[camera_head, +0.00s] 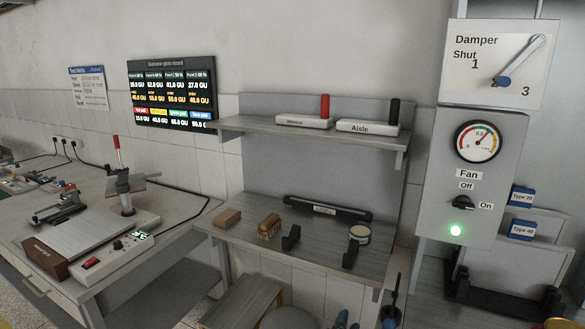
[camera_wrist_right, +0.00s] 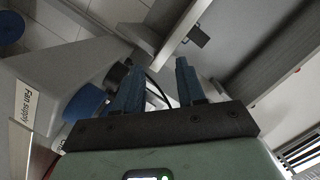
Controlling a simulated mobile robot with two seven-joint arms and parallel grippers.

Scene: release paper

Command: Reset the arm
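My right gripper (camera_head: 347,322) shows only as small blue fingertips at the bottom edge of the head view, below the shelf unit. In the right wrist view the two blue fingers of this gripper (camera_wrist_right: 158,84) stand apart with a gap between them. I see nothing held in the gap. The rest of the right arm is mostly hidden below the head view. My left gripper is in neither view.
A grey lower shelf (camera_head: 230,238) holds a brush (camera_head: 269,226), a block and a tin (camera_head: 359,235). A fan panel (camera_head: 490,190) with a lit green lamp stands at right. A workbench (camera_head: 170,225) is at left. The wrist view shows a "Fan supply" label (camera_wrist_right: 27,100) and blue round part.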

